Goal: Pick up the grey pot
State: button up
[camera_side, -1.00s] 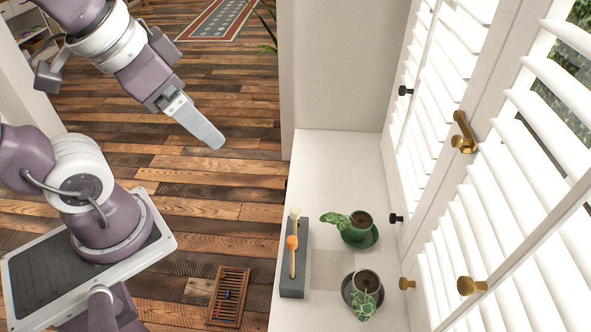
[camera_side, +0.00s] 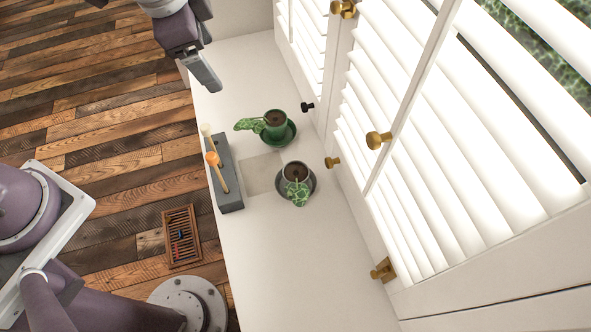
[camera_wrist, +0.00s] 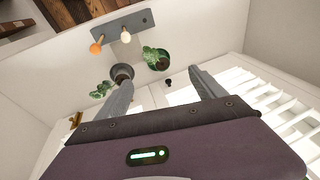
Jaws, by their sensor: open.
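The grey pot (camera_side: 285,181) stands upright on a dark grey saucer (camera_side: 312,187) on the white sill, with dark soil and a green leafy plant (camera_side: 298,194) hanging over its front side. In the wrist view the grey pot (camera_wrist: 122,71) is near the left finger, which partly overlaps the area below it. My gripper (camera_side: 212,86) is above the far part of the sill, beyond and left of the pot, apart from it. Its two fingers (camera_wrist: 162,78) are spread with nothing between them.
A green pot (camera_side: 276,126) on a green saucer stands just behind the grey pot. A grey block (camera_side: 230,190) with two round-headed sticks is to the left. White shutters (camera_side: 400,110) with protruding knobs line the right. The front sill (camera_side: 280,260) is clear.

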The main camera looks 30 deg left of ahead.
jog(key=w+d+f+m+g+h, duration=0.1)
jog(key=d+f+m, duration=0.1)
jog(key=d+f, duration=0.3)
jog(key=w+d+f+m+g+h, duration=0.1)
jog(key=d+f+m, duration=0.15)
jog(key=f, duration=0.55)
jog(key=m+g+h, duration=0.1)
jog(key=m, duration=0.1)
send_over(296, 172)
jog(key=s+a, duration=0.1)
jog(key=f, duration=0.8)
jog(key=shift+a+f, duration=0.2)
jog(key=x, duration=0.7)
jog(key=shift+f, duration=0.2)
grip_shut()
notch_tip(296, 172, up, 13)
notch_tip(296, 172, down, 10)
jog(key=m, duration=0.2)
jog(key=m+g, duration=0.1)
jog(key=m, duration=0.1)
jog(key=shift+r, duration=0.25)
jog(key=shift+f, duration=1.4)
